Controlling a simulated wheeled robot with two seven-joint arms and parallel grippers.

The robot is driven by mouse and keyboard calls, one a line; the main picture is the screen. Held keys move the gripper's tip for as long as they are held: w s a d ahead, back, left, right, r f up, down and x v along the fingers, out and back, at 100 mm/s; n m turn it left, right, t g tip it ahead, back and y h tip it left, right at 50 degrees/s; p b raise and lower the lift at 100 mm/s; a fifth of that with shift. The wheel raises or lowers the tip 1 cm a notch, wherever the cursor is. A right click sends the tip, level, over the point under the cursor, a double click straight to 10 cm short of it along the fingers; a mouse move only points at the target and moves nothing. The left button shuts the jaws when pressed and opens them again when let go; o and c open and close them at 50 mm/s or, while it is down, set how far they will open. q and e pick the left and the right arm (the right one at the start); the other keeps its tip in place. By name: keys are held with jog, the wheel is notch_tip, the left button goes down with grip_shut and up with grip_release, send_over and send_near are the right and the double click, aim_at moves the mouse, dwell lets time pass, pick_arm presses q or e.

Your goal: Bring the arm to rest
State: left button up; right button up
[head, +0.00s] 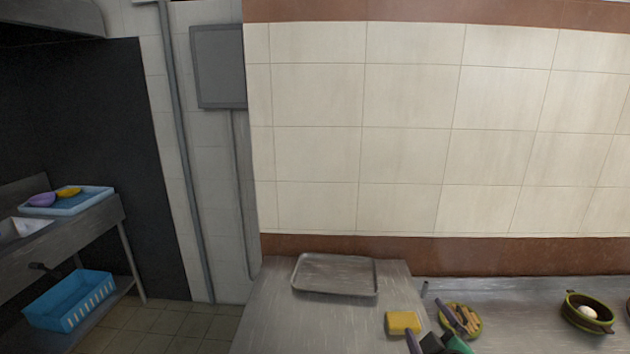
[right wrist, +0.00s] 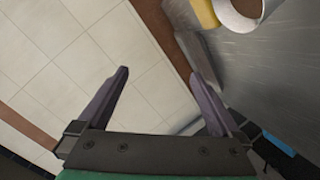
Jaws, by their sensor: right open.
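My right gripper (head: 433,328) shows at the bottom of the head view, low over the right side of the steel table. Its two purple fingers are spread apart. In the right wrist view the fingers (right wrist: 158,75) are also wide apart, with nothing between them but tiled wall in the background. My left gripper is not in view.
A yellow sponge (head: 403,322) lies left of the gripper, and an empty metal tray (head: 335,289) lies farther back. A plate of food sticks (head: 473,322) and a bowl with a white egg-like item (head: 588,312) stand right. A blue basket (head: 70,302) is far left.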

jog(key=s+f+m+g+y, duration=0.1)
jog(key=s+f+m+g, duration=0.35)
jog(key=s+f, duration=0.45)
jog(key=s+f+m+g+y, duration=0.1)
jog(key=s+f+m+g, duration=0.2)
jog(key=s+f+g, duration=0.6)
jog(key=s+f+t+b, duration=0.1)
jog(key=s+f+b, duration=0.2)
jog(key=f, duration=1.1)
jog(key=s+f+b, duration=0.3)
jog(key=f, duration=1.1)
jog(key=s+d+f+g+b, duration=0.1)
jog(key=s+d+f+b, duration=0.2)
jog(key=s+f, duration=1.2)
notch_tip(320, 180, down, 3)
jog(key=shift+s+r+n+b, duration=0.15)
jog(key=shift+s+n+b, duration=0.3)
jog(key=shift+b, duration=0.1)
jog(key=shift+w, duration=0.1)
